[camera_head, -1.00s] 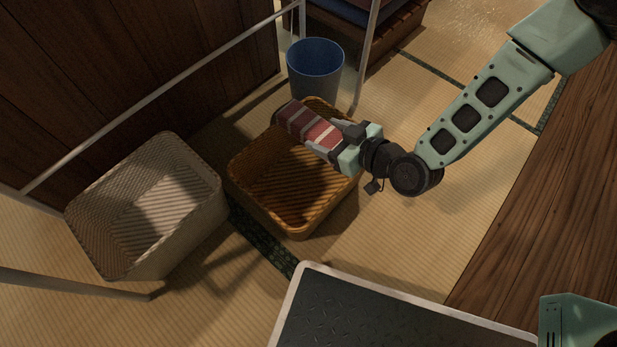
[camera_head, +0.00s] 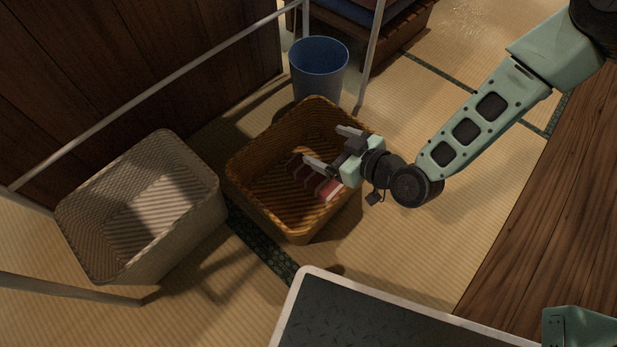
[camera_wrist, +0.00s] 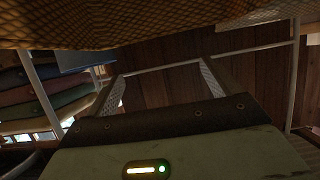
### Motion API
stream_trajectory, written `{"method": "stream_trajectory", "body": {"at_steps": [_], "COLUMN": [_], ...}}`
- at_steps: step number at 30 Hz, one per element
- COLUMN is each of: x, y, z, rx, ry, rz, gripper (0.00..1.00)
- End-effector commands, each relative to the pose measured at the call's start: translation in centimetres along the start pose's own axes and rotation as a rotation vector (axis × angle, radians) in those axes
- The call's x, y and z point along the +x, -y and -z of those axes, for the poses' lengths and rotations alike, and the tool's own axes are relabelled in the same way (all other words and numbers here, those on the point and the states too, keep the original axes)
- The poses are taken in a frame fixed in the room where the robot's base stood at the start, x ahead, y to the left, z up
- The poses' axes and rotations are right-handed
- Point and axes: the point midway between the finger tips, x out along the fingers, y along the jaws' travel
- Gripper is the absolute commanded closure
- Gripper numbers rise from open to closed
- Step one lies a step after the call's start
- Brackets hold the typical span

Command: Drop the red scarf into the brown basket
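The brown basket (camera_head: 258,208) stands on the tatami in the middle of the head view. The red scarf (camera_head: 327,188), with pale stripes, is inside it, low on the right side, partly hidden by my gripper. My gripper (camera_head: 326,147) is over the right part of the basket with its fingers spread apart. Nothing shows between the fingers. In the wrist view the gripper's fingers (camera_wrist: 158,88) are also wide apart, with only the dark wall between them. The scarf does not show in the wrist view.
A pale beige basket (camera_head: 205,215) stands to the left of the brown one. A blue bin (camera_head: 318,75) stands just behind it. Thin metal rack poles (camera_head: 368,55) rise nearby. A wooden surface (camera_head: 535,220) runs along the right. Bare tatami lies right of the brown basket.

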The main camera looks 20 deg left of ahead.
Motion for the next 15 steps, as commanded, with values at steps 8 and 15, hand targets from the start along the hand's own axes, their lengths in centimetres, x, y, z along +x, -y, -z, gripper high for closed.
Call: {"method": "stream_trajectory", "body": {"at_steps": [8, 15], "x": [-1.5, -6.8], "y": [0.0, 0.0], "z": [0.2, 0.4], "rx": [0.0, 0.003], "ry": [0.003, 0.005], "rz": [0.0, -0.001], "gripper": [0.11, 0.11]}}
